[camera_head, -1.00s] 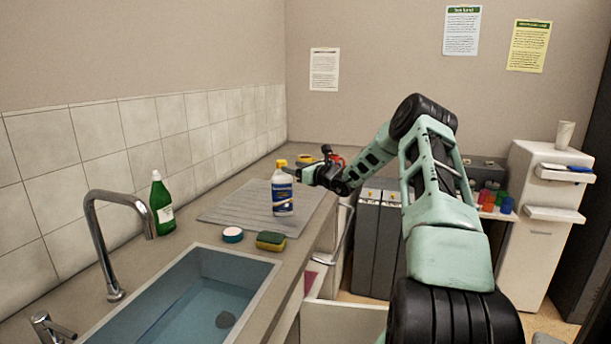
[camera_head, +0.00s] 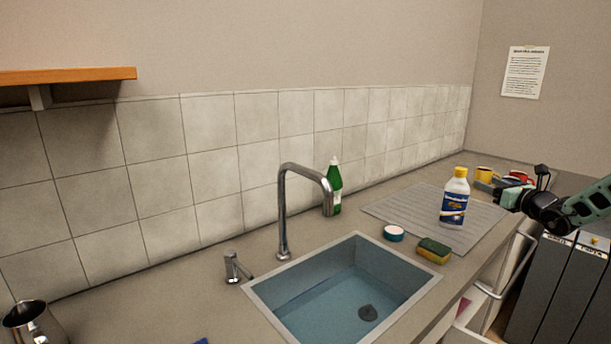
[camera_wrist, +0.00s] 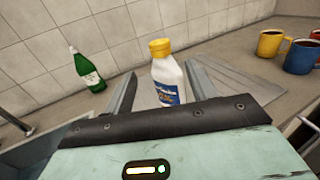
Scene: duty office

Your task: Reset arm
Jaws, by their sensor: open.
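My gripper (camera_head: 487,192) is at the right of the head view, beside a white bottle with a yellow cap and blue label (camera_head: 455,198). The bottle stands upright on the grey ridged drainboard (camera_head: 386,208). In the wrist view my gripper (camera_wrist: 160,84) is open, with its two fingers spread apart. The bottle (camera_wrist: 166,75) appears between them in that view, beyond the palm. Whether the fingers reach around it or only point at it I cannot tell. My arm extends off the right edge of the head view.
The sink (camera_head: 345,290) with its tall faucet (camera_head: 284,215) lies left of the drainboard. A green bottle (camera_head: 334,188), a round blue-and-white tin (camera_head: 394,233) and a sponge (camera_head: 434,250) stand nearby. Yellow (camera_wrist: 270,43), blue (camera_wrist: 301,57) and red mugs are behind. A wooden shelf (camera_head: 68,75) juts out upper left.

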